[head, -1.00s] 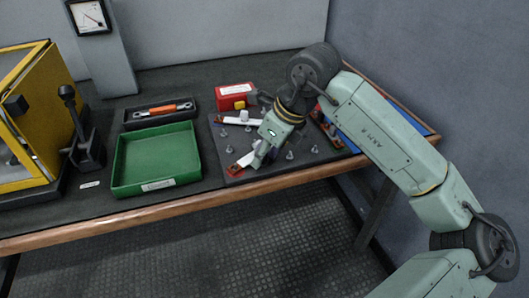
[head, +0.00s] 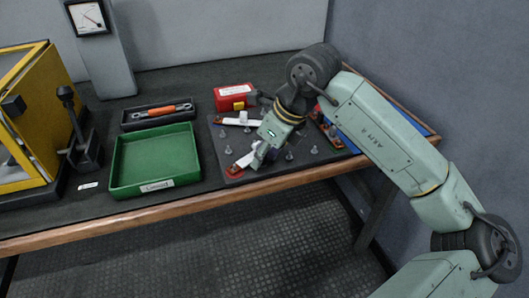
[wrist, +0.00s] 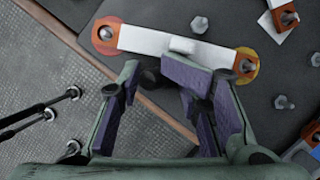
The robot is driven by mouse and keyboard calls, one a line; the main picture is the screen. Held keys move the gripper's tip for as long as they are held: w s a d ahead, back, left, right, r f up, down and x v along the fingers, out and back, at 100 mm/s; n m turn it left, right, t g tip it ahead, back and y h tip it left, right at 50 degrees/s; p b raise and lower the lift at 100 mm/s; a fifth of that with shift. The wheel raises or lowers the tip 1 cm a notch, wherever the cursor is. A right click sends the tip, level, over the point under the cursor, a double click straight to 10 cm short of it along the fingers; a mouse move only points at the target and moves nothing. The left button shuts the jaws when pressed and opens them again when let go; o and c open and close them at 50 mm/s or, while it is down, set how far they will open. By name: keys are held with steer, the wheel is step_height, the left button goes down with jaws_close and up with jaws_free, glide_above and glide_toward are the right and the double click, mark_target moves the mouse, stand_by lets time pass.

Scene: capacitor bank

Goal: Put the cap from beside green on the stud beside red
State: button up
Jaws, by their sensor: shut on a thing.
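My gripper (wrist: 176,78) is over the near part of the dark board (head: 238,177), with its purple-padded fingers pointing down at a white bar (wrist: 145,40). Whether the cap touches the bar is unclear. A red disc with a stud (wrist: 106,34) is at the bar's left end. A yellow-orange disc with a stud (wrist: 246,65) is at its right end. In the head view the fingers hide part of this bar. I cannot make out a green marker clearly.
Several bare studs (wrist: 284,102) stand around. A green tray (head: 155,160), a red box (head: 234,97) and a tool tray (head: 158,113) are left of or behind the board.

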steer(key=shift+s+f, duration=0.15)
steer(key=o, duration=1.3)
